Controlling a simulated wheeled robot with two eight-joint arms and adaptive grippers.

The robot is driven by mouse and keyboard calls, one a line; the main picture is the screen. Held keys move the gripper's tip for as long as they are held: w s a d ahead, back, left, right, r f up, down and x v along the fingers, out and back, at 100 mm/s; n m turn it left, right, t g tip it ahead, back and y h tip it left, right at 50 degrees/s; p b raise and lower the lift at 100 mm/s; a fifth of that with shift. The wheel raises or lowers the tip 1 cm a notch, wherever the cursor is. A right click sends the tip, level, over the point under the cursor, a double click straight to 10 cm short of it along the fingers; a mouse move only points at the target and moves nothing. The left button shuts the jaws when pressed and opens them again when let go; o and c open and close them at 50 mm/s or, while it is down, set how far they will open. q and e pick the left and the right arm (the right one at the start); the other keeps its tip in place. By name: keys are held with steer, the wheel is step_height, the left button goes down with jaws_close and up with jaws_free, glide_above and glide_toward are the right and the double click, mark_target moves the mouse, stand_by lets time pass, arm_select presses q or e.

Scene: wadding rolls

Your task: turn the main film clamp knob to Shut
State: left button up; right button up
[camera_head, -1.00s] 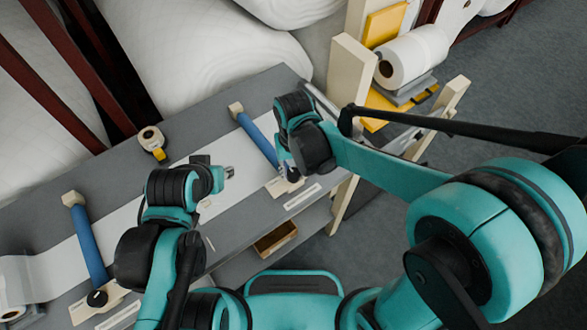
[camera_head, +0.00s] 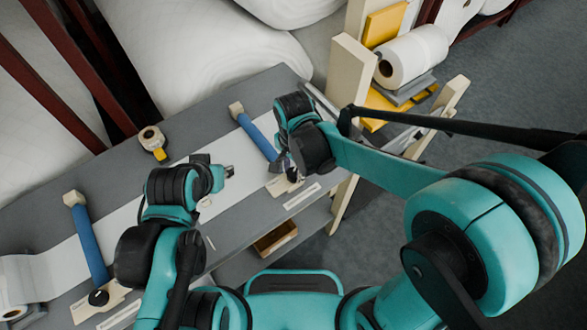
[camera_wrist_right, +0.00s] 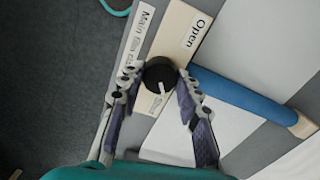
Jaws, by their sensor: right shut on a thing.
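The main film clamp knob (camera_wrist_right: 158,72) is a round black knob with a white mark on its lower side in the right wrist view. It sits on a cream plate (camera_wrist_right: 176,42) with an "Open" label (camera_wrist_right: 196,32) at the upper end and a small label (camera_wrist_right: 151,155), hard to read, at the lower end. The mark points away from "Open". My right gripper (camera_wrist_right: 160,82) is shut on the knob, one finger on each side. In the head view the right gripper (camera_head: 289,171) largely hides the knob. My left gripper (camera_head: 229,171) is over the white film, its jaws too small to judge.
A "Main film" label strip (camera_wrist_right: 132,42) lies beside the plate. A blue bar (camera_head: 257,136) crosses the film near the right gripper. A second blue bar (camera_head: 88,243) with a black knob (camera_head: 98,298) is at left. A tape roll (camera_head: 151,138) lies on the grey table.

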mark_target(294, 172)
steer(key=shift+m, duration=1.5)
steer(key=o, duration=1.2)
steer(key=shift+c, duration=0.2)
steer(key=shift+r, duration=0.1)
step_height(294, 172, up, 12)
